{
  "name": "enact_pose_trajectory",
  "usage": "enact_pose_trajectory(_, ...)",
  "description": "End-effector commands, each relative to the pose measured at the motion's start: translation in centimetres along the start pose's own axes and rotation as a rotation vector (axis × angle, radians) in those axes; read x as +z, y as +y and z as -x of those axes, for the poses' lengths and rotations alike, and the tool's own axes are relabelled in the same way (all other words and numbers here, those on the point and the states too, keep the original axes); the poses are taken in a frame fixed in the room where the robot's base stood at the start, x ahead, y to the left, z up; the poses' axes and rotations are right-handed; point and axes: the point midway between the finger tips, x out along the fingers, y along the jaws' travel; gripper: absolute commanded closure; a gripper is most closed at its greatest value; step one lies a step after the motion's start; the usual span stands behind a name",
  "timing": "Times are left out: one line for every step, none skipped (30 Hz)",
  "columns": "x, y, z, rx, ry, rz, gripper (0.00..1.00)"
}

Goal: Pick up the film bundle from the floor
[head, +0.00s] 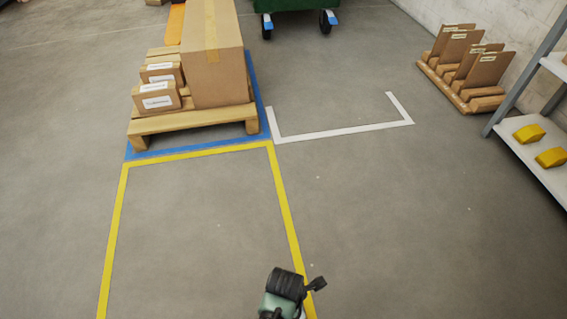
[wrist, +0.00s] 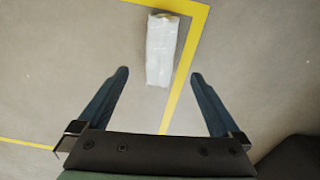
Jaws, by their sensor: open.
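The film bundle (wrist: 162,48) is a whitish, wrapped, oblong pack lying on the grey floor in the wrist view. It lies just left of a yellow floor line, near the line's corner. My gripper (wrist: 159,73) is open, with its two dark blue fingers spread wide to the left and right. The bundle's near end shows between the fingertips, and most of it extends beyond them. No contact shows, and the height of the fingers above the floor is hard to tell. In the head view, part of my arm (head: 285,288) shows at the bottom, and I cannot see the bundle.
A wooden pallet (head: 190,121) with cardboard boxes (head: 213,60) stands in a blue outline at upper left. A wooden rack (head: 463,95) and a shelf (head: 537,150) with yellow items are at right. A green wheeled bin (head: 295,5) is at the back. The middle floor is open.

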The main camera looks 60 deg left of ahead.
Motion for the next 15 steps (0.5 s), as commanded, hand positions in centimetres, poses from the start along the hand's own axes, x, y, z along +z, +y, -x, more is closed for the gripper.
enact_pose_trajectory(0.0, 0.0, -1.1, 0.0, 0.0, -0.001, 0.0)
enact_pose_trajectory(0.0, 0.0, -1.6, 0.001, 0.0, -0.001, 0.0)
enact_pose_trajectory(0.0, 0.1, -2.3, 0.001, -0.001, -0.001, 0.0)
enact_pose_trajectory(0.1, 0.1, -2.9, 0.001, -0.001, -0.001, 0.0)
enact_pose_trajectory(0.0, 0.1, -3.4, 0.001, -0.001, -0.002, 0.0)
enact_pose_trajectory(0.0, 0.0, -4.2, 0.001, -0.001, -0.002, 0.0)
enact_pose_trajectory(0.0, 0.1, -4.7, 0.001, -0.001, -0.002, 0.0)
enact_pose_trajectory(0.1, 0.1, -5.2, 0.002, -0.001, -0.002, 0.0)
enact_pose_trajectory(0.1, 0.1, -5.8, 0.002, -0.002, -0.002, 0.0)
enact_pose_trajectory(0.1, 0.1, -6.2, 0.002, -0.002, -0.003, 0.0)
enact_pose_trajectory(0.0, 0.1, -6.4, 0.002, -0.001, -0.003, 0.0)
enact_pose_trajectory(0.0, 0.1, -6.7, 0.002, -0.002, -0.003, 0.0)
enact_pose_trajectory(0.1, 0.1, -6.8, 0.002, -0.002, -0.003, 0.0)
enact_pose_trajectory(0.1, 0.1, -6.8, 0.002, -0.002, -0.003, 0.0)
enact_pose_trajectory(0.0, 0.1, -6.9, 0.003, -0.002, -0.003, 0.0)
